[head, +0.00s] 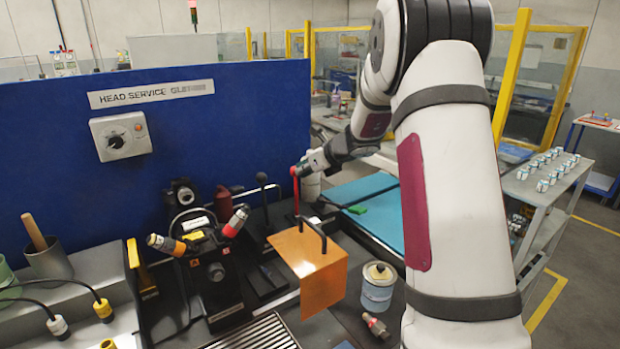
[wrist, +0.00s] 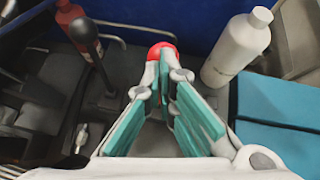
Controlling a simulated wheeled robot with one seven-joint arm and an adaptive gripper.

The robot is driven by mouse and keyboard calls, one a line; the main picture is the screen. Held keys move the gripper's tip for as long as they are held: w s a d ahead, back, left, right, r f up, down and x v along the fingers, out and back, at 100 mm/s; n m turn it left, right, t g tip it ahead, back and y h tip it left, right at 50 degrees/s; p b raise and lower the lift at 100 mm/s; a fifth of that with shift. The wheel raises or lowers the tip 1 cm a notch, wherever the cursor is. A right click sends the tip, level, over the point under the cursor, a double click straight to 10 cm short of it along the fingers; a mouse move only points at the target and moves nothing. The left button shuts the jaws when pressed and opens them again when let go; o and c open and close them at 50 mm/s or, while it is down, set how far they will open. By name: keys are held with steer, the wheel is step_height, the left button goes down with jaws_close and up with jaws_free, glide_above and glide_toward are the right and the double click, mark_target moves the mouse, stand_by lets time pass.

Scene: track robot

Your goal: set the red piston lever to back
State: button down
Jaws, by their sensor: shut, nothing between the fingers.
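The red piston lever (head: 296,190) stands roughly upright behind the orange panel, its red top just left of my gripper (head: 303,170). In the wrist view its round red knob (wrist: 160,49) shows just beyond the tips of my gripper (wrist: 165,78). The fingers are shut with nothing between them. The tips are at the knob; I cannot tell whether they touch it. The lever's shaft and base are mostly hidden in the wrist view.
A black-knobbed lever (head: 262,179) and a red bottle (head: 222,204) stand left of the red lever. A white bottle (wrist: 238,48) stands close on the right, near a blue mat (head: 367,208). The orange panel (head: 312,270) and a lidded tin (head: 378,290) are in front.

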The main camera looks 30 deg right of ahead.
steer(key=shift+w+r, duration=0.1)
steer(key=shift+w, duration=0.75)
